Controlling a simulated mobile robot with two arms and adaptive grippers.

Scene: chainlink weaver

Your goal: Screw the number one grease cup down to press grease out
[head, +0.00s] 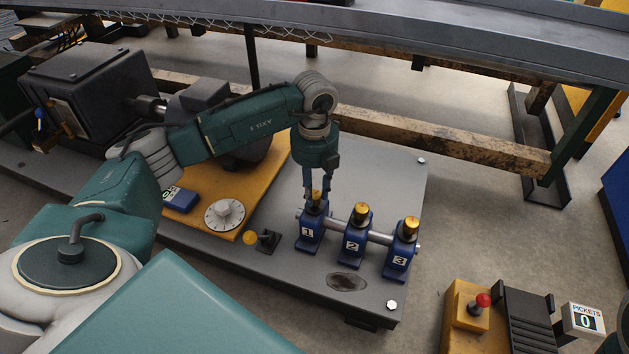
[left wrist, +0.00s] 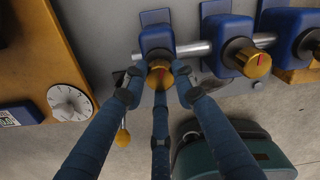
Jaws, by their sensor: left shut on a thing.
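The number one grease cup (left wrist: 160,76) is a brass cap with a red mark, on top of the blue bearing block labelled 1 (head: 308,238). My left gripper (head: 316,196) comes down from above and its fingers are closed around this cup; the fingers also show around it in the left wrist view (left wrist: 160,88). The fingers hide part of the cup in the head view. The number two cup (head: 360,211) and number three cup (head: 411,226) stand on their own blue blocks to the right. My right gripper is not in view.
A metal shaft (head: 381,238) runs through the blocks on the grey base plate (head: 395,175). A white dial (head: 225,215) sits on the yellow plate to the left. A wooden beam (head: 450,143) runs behind.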

